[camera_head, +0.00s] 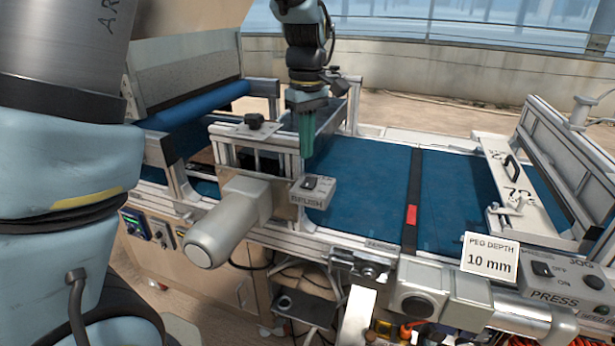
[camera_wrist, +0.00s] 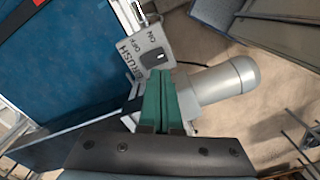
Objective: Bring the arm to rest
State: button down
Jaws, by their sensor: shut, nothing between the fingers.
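My gripper (camera_head: 306,152) hangs pointing down above the near side of the seeder, with green fingers held together and nothing between them. In the wrist view the closed green fingers (camera_wrist: 160,75) point at the grey brush switch box (camera_wrist: 148,48). The brush switch box also shows in the head view (camera_head: 313,190), just below the fingertips. The fingertips look close to the box; I cannot tell whether they touch it. My arm comes down from the top of the head view.
A grey motor cylinder (camera_head: 222,228) sticks out left of the switch box. A peg depth sign (camera_head: 489,256) and a press switch box (camera_head: 556,280) stand at the near edge.

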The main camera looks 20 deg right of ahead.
dwell(0.4)
jog(key=w+a+f+m, duration=0.2)
jog(key=a+f, duration=0.1)
jog(key=a, duration=1.4)
jog(key=s+a+f+m, duration=0.1)
jog(key=s+a, duration=0.2)
jog(key=a, duration=0.3)
jog(key=s+a+f+m+t, duration=0.1)
jog(key=s+a, duration=0.2)
jog(key=a, duration=0.4)
jog(key=shift+f+m+t, duration=0.3)
jog(key=shift+f, duration=0.05)
jog(key=shift+w, duration=0.1)
